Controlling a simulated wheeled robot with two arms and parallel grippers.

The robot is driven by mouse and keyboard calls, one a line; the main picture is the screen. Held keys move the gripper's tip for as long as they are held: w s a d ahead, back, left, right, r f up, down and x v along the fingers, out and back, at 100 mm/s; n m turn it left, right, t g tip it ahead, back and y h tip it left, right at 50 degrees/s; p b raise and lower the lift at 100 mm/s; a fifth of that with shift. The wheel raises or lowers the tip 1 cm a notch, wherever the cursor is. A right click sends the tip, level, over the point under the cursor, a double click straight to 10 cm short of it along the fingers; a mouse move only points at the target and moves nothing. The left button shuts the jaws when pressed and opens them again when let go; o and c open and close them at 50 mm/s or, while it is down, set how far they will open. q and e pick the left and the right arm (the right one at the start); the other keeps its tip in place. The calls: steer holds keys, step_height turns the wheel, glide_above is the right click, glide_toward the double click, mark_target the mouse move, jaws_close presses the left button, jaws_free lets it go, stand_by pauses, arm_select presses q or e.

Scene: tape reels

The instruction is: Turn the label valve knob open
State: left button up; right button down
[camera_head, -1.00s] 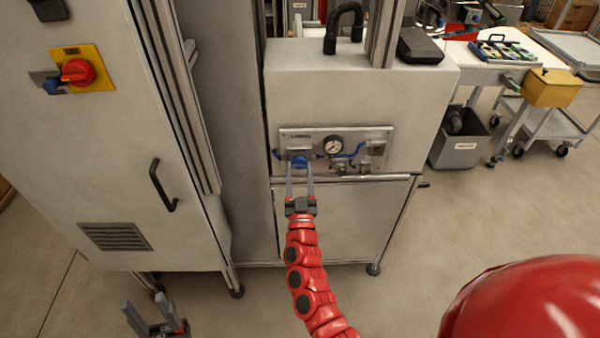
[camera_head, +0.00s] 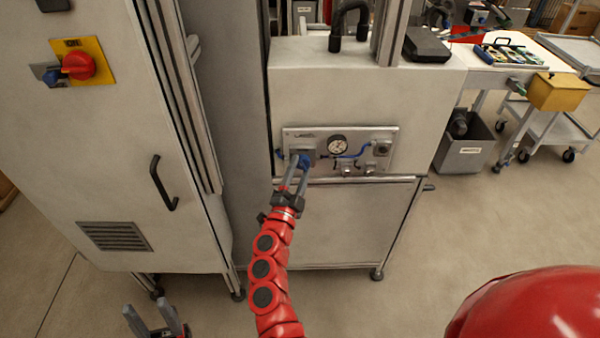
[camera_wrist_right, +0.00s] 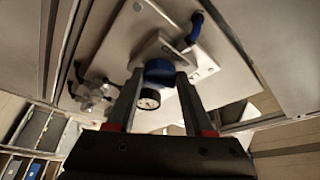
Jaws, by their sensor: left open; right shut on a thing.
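The label valve panel (camera_head: 366,134) is a light metal plate on the front of a grey cabinet. Its blue knob (camera_head: 304,161) sits at the panel's left end, below a printed label. My right gripper (camera_head: 296,168) reaches up to the panel, tilted, with its fingers on either side of the knob. In the right wrist view the blue knob (camera_wrist_right: 159,72) lies between the two fingertips; the gripper is shut on it. My left gripper (camera_head: 152,318) is open and empty, low at the picture's bottom left, far from the panel.
A round gauge (camera_head: 337,146) and a blue hose (camera_head: 352,154) are to the right of the knob. A tall cabinet (camera_head: 110,200) with a red rotary switch (camera_head: 78,66) stands at left. A grey bin (camera_head: 464,150) and a cart are at right. Floor in front is clear.

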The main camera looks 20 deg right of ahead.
steer(key=m+g, duration=0.1)
steer(key=m, duration=0.1)
steer(key=m+g, duration=0.1)
steer(key=m, duration=0.2)
steer(key=shift+a+r+b, duration=0.15)
steer(key=shift+b, duration=0.15)
steer(key=shift+m, duration=0.3)
steer(key=shift+c, duration=1.5)
jaws_free()
steer(key=v, duration=1.7)
steer(key=shift+s, duration=0.25)
steer(key=shift+r, duration=0.2)
